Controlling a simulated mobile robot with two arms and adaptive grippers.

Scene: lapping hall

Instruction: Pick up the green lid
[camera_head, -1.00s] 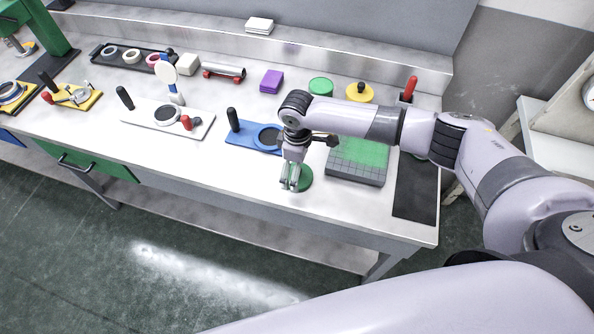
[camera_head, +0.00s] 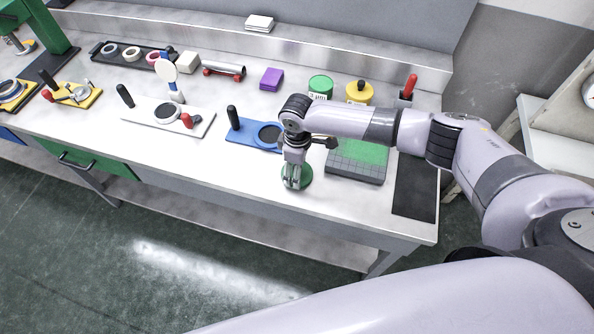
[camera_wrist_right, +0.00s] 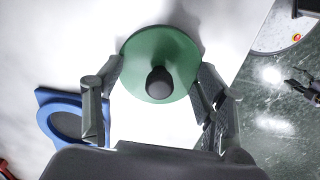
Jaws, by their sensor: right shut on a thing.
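The green lid (camera_head: 305,175) is a flat round disc near the front edge of the bench. In the right wrist view the green lid (camera_wrist_right: 175,55) shows whole, with a black knob (camera_wrist_right: 159,83) in its middle. My right gripper (camera_head: 292,184) is over it, pointing down, and hides part of it in the head view. In the wrist view the fingers of my right gripper (camera_wrist_right: 160,75) press on the lid's rim from two opposite sides, with the knob between them. I cannot tell whether the lid touches the bench.
A blue plate with a ring (camera_head: 255,133) lies left of the lid. A grey block with a green top (camera_head: 357,160) and a black mat (camera_head: 415,188) lie to the right. A green tin (camera_head: 320,86) and a yellow tin (camera_head: 359,92) stand behind. Bench front left of the lid is clear.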

